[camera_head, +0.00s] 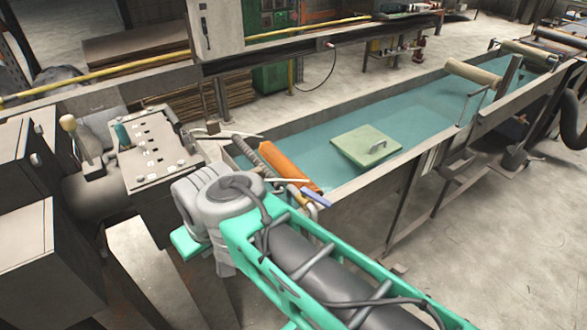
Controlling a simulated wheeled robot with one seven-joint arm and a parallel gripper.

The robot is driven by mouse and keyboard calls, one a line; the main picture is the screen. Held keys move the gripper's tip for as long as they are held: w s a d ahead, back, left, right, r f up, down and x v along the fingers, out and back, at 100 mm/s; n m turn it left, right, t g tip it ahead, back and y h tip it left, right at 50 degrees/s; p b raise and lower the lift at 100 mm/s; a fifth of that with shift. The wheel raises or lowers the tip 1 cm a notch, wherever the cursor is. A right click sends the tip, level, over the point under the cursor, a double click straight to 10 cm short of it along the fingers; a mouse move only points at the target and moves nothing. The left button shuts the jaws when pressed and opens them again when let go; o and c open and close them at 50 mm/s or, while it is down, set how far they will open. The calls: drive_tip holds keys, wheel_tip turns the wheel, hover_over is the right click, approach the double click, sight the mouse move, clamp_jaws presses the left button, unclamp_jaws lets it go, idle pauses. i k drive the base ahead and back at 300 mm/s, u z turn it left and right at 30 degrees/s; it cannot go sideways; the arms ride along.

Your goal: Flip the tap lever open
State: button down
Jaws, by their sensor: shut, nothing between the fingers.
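A small blue bar (316,198), which looks like the tap lever, sits at the near end of the water tank (385,190), just right of my arm's grey joint. A yellowish-brown part shows beside it, but the tap body is mostly hidden, and I cannot tell the lever's position for sure. My green and grey arm crosses from the bottom right to this joint and covers the space below the tank's near end. My gripper is hidden, so its distance from the lever does not show.
A control panel (155,150) with knobs stands left of my arm. An orange block (288,165) lies at the tank's near end. A pale green square plate (367,146) is in the tank. A yellow rail (110,72) runs behind. Open floor (500,260) lies right.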

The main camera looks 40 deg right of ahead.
sight(306, 192)
drive_tip(key=u, duration=1.7)
drive_tip(key=k, duration=0.9)
drive_tip(key=z, duration=1.4)
drive_tip(key=i, duration=0.5)
drive_tip(key=z, duration=0.05)
